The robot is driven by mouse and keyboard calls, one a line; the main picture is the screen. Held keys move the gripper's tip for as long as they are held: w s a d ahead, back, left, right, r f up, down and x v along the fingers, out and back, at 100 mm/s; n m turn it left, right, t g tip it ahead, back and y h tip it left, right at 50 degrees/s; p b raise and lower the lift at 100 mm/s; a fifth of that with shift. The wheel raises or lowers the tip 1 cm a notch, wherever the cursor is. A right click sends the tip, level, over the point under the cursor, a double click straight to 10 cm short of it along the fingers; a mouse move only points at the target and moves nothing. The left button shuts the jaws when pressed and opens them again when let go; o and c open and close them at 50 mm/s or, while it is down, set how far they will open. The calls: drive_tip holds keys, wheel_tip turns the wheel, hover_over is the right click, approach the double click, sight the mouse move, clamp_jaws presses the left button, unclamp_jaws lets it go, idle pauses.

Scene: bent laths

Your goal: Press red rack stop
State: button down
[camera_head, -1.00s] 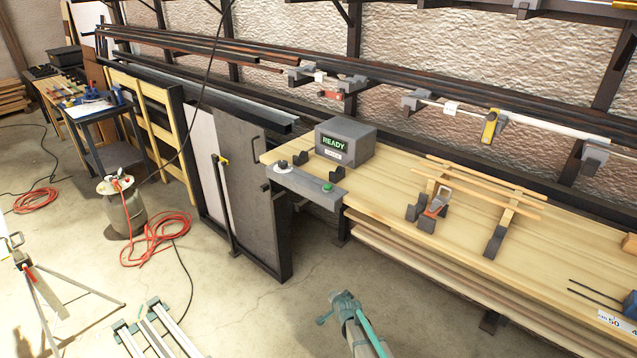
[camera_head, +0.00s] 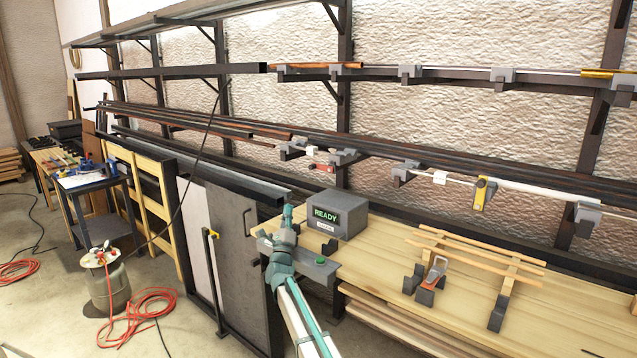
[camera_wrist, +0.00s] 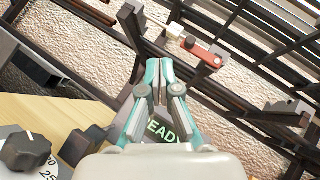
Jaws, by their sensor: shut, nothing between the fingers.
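The red rack stop (camera_head: 323,168) is a small red block on the lower wall rail, beside a white block (camera_head: 311,151) and grey brackets. In the wrist view the red stop (camera_wrist: 201,48) shows above and right of my fingertips, apart from them. My gripper (camera_head: 288,212) is teal and rises in front of the bench's left end, below and left of the stop. In the wrist view my gripper (camera_wrist: 160,64) has its fingertips together with nothing between them, pointing toward the wall and rails.
A grey READY box (camera_head: 340,215) stands on the wooden bench (camera_head: 400,250), close to my gripper. A control strip with a green button (camera_head: 320,260) and a black knob (camera_wrist: 25,150) lies at the bench's left end. Dark bars (camera_head: 420,155) run along the wall.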

sight(320, 168)
drive_tip(key=w+d+r+m+h, duration=0.2)
drive_tip(key=d+r+m+h, duration=0.1)
drive_tip(key=d, duration=0.3)
drive_tip(key=shift+d+m+h, duration=0.15)
drive_tip(key=shift+m+h, duration=0.35)
drive_tip(key=shift+w, duration=0.15)
drive_tip(key=p+x, duration=0.2)
drive_tip(key=x, duration=0.8)
drive_tip(key=shift+f, duration=0.15)
drive_tip(key=shift+f+m+h+b, duration=0.15)
drive_tip(key=shift+m+h+b, duration=0.15)
drive_tip(key=shift+m+b, duration=0.15)
